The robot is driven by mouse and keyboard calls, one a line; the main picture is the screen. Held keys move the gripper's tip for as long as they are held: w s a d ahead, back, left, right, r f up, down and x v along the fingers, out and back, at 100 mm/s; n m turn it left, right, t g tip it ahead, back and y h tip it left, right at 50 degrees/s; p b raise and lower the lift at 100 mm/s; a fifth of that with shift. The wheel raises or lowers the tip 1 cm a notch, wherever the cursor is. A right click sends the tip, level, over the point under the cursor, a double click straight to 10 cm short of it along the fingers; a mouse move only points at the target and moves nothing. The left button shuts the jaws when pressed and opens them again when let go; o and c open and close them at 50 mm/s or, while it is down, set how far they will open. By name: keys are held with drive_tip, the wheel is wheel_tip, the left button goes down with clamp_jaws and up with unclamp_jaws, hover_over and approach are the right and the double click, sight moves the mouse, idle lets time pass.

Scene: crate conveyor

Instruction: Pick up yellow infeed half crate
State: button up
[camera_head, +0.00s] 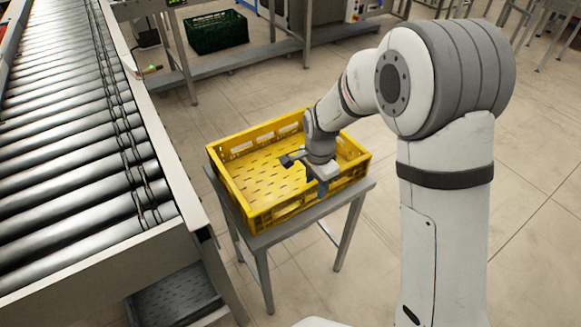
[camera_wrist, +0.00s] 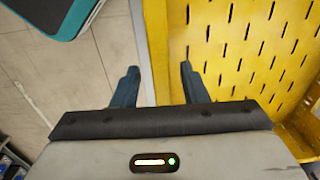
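The yellow half crate (camera_head: 227,188) sits empty on a small grey stand beside the roller conveyor. Its slotted floor and one side wall show in the wrist view (camera_wrist: 160,45). My gripper (camera_head: 313,176) is over the crate's near right side, pointing down. In the wrist view my gripper (camera_wrist: 159,72) is open, with its two blue-grey fingers apart. The crate wall runs between them, with the left finger outside and the right finger on the inner side. I cannot tell whether either finger touches the wall.
The roller conveyor (camera_head: 75,130) fills the left side, close to the crate. The grey stand (camera_head: 352,203) is barely larger than the crate. A dark green crate (camera_head: 217,32) is at the back, and a dark crate (camera_head: 175,299) lies below the conveyor. Floor to the right is clear.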

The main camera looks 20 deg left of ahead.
sight(315, 191)
drive_tip(key=shift+f, duration=2)
drive_tip(key=shift+c, duration=0.6)
clamp_jaws()
drive_tip(key=shift+w+a+r, duration=0.1)
